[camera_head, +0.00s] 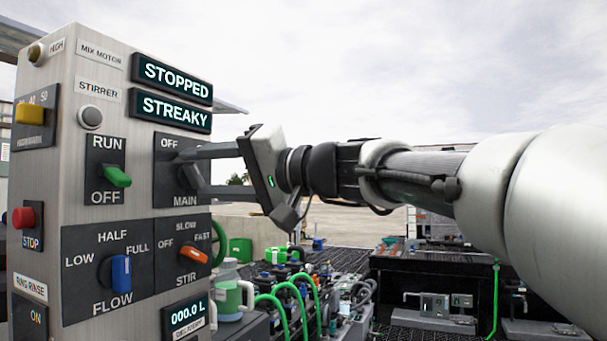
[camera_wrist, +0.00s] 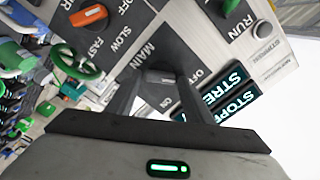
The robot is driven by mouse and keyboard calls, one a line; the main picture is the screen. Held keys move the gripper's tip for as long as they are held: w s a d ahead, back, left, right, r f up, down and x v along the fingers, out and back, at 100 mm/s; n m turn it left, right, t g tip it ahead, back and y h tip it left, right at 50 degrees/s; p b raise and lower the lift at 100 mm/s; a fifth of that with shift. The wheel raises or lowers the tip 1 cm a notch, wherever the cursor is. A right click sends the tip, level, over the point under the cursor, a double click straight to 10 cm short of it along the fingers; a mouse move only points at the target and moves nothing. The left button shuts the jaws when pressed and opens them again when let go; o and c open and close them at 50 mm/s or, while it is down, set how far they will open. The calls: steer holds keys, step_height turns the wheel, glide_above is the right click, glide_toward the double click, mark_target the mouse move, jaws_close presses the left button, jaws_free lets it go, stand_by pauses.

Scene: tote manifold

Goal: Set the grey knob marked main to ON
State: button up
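The dark grey MAIN knob (camera_head: 187,178) sits on a black plate (camera_head: 169,197) on the steel control panel, with OFF printed at the plate's upper left. It also shows in the wrist view (camera_wrist: 161,75), with the word ON printed between the fingers. My gripper (camera_head: 192,173) faces the panel, its two fingers reaching to either side of the knob, one above and one below. In the wrist view my gripper (camera_wrist: 164,78) has its fingers spread, with the knob between their tips. I cannot tell whether they touch it. The knob's pointer direction is mostly hidden.
Close by are the green RUN/OFF switch (camera_head: 117,177), the orange STIR knob (camera_head: 194,255) and the blue FLOW knob (camera_head: 120,272). Displays read STOPPED (camera_head: 172,79) and STREAKY (camera_head: 170,111). Green hoses and a jug (camera_head: 229,291) stand below right; air right of the panel is open.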

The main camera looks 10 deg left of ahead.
steer(key=c, duration=0.8)
steer(key=shift+o, duration=0.2)
steer(key=shift+m, duration=0.3)
steer(key=m, duration=0.3)
steer(key=shift+p, duration=0.3)
steer(key=m+p, duration=0.2)
steer(key=m, duration=0.6)
steer(key=shift+f+p, duration=0.2)
steer(key=shift+p, duration=0.15)
steer(key=shift+f+m+p, duration=0.1)
steer(key=shift+m+p, duration=0.35)
steer(key=shift+m, duration=0.75)
steer(key=o, duration=1.1)
steer(key=shift+c, duration=0.2)
